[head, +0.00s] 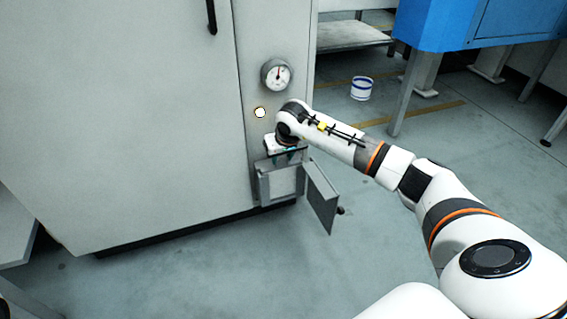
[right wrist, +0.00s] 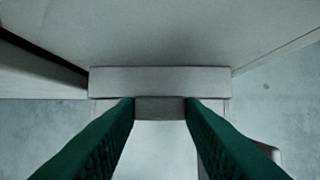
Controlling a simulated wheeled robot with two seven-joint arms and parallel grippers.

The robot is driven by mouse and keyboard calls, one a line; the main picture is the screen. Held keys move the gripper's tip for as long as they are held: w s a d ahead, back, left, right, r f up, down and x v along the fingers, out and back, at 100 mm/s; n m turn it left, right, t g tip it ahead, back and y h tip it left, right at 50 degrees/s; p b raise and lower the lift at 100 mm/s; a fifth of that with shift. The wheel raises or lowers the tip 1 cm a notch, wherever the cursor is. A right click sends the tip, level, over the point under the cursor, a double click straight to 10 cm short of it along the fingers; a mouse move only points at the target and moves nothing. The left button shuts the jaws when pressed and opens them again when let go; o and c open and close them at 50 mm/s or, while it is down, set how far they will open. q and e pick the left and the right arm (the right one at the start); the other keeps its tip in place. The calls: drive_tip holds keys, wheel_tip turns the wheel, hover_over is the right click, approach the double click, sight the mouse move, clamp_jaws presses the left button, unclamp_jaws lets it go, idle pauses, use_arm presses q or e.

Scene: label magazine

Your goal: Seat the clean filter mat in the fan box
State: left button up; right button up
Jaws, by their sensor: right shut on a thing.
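The fan box (head: 264,186) is a grey box low on the front of the grey cabinet, with its small door (head: 322,196) swung open to the right. A pale flat panel, seemingly the filter mat (head: 285,183), shows upright at the box; whether it is fully inside I cannot tell. My right gripper (head: 290,156) is just above the box and points down. In the right wrist view its green fingers (right wrist: 161,108) are shut on a small grey block, seemingly the mat's grip, with the pale panel beyond. My left gripper is not in view.
The cabinet (head: 150,110) carries a round gauge (head: 277,75) and a lit lamp (head: 260,112) above the box. The open door, with a dark knob (head: 340,211), juts out beside my right gripper. A white bucket (head: 361,88) stands behind. The floor (head: 250,270) in front is clear.

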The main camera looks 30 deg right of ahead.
drive_tip(key=shift+f, duration=0.1)
drive_tip(key=shift+f, duration=0.15)
drive_tip(key=o, duration=1.2)
drive_tip(key=shift+o, duration=0.2)
